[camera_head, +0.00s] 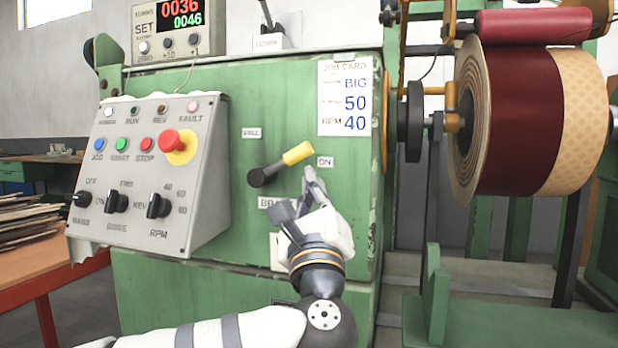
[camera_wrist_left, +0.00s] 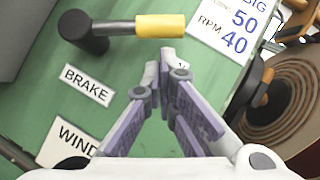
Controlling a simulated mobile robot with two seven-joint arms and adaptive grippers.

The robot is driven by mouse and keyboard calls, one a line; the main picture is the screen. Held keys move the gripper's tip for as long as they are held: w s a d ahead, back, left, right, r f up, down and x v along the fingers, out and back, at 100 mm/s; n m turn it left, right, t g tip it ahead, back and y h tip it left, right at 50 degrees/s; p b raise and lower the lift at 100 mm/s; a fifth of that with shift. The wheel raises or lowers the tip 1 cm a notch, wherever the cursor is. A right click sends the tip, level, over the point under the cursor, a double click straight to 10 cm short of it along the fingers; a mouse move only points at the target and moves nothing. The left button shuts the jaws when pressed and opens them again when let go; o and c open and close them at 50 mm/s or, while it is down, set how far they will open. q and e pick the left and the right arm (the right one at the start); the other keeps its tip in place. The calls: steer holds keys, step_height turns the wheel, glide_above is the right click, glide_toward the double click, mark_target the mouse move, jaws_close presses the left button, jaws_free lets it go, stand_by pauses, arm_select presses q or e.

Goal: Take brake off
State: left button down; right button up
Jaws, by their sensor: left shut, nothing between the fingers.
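The brake lever has a black pivot and a yellow grip (camera_head: 297,153) and sits on the green machine front. It points right and a little up, toward the "ON" label (camera_head: 325,162); the "FREE" label (camera_head: 252,132) is up and left of the pivot. My left gripper (camera_head: 309,175) is shut and empty, just below the yellow grip. In the left wrist view the yellow grip (camera_wrist_left: 160,26) lies just beyond the closed fingertips (camera_wrist_left: 167,55), with a small gap in the picture. The "BRAKE" label (camera_wrist_left: 87,85) shows there left of the fingers. My right gripper is not in view.
A sloped control box (camera_head: 150,170) with a red emergency button (camera_head: 170,141) juts out left of the lever. A job card (camera_head: 344,95) is above right. The wound coil (camera_head: 530,120) and its shaft stand to the right.

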arm_select(q)
steer(key=shift+w+a+r, duration=0.2)
steer(key=shift+r, duration=0.25)
steer(key=shift+r+n, duration=0.1)
steer(key=shift+n, duration=0.2)
steer(key=shift+r+n+y, duration=0.2)
steer(key=shift+n+y, duration=0.2)
